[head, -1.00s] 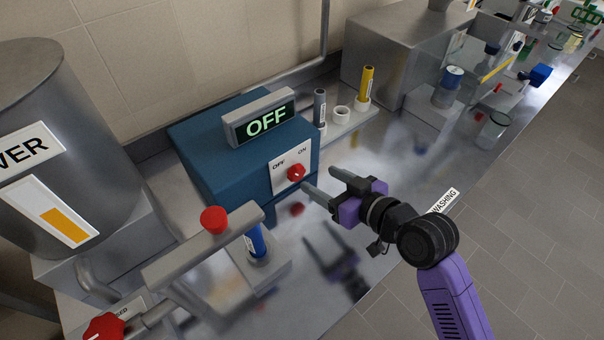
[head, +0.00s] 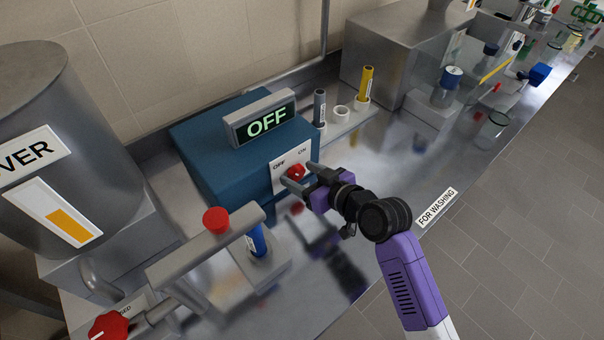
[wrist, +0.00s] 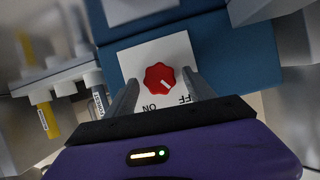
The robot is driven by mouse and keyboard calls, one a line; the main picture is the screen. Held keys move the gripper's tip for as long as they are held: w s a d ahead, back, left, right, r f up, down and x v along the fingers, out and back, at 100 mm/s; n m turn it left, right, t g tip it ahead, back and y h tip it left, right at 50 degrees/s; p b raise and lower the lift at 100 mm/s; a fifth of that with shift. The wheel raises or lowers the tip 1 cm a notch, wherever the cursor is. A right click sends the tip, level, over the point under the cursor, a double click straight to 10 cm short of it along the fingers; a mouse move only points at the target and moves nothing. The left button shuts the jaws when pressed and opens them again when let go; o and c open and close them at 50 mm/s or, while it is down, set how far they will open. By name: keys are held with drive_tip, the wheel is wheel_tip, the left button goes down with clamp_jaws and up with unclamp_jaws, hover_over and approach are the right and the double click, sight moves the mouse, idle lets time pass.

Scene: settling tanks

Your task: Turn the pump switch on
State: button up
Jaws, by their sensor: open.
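The pump switch is a red knob (head: 296,171) on a white plate (head: 280,178) marked OFF and ON, on the front of a blue box (head: 222,167). A display (head: 260,118) on top of the box reads OFF. My gripper (head: 297,174) is open at the front of the plate, its fingers spread at the knob. In the wrist view the red knob (wrist: 160,78) lies ahead between the two fingers (wrist: 163,98), with its white pointer mark toward the lower right, on the OFF label's side. I cannot tell if the fingers touch it.
A red-capped tap fitting (head: 215,220) and a blue tube (head: 256,240) stand at the lower left of the box. Grey (head: 320,108) and yellow (head: 366,85) tubes stand in a rack to the right.

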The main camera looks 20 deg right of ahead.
clamp_jaws()
drive_tip(key=shift+d+m+y+b, duration=0.25)
drive_tip(key=shift+m+y+b, duration=0.15)
drive_tip(key=shift+m+y, duration=0.45)
drive_tip(key=m, duration=0.1)
drive_tip(key=m+y+b, duration=0.1)
drive_tip(key=shift+d+f+m+y, duration=0.1)
drive_tip(key=shift+f+m+y, duration=0.15)
drive_tip(key=shift+m, duration=0.1)
drive_tip(key=m+y+b, duration=0.1)
drive_tip(key=m+b, duration=0.1)
drive_tip(key=m, duration=0.1)
drive_tip(key=shift+w+d+f+y, duration=0.1)
drive_tip(key=shift+y, duration=0.2)
drive_tip(key=shift+m+y+b, duration=0.6)
drive_tip(key=shift+m+b, duration=0.1)
drive_tip(key=shift+m, duration=0.6)
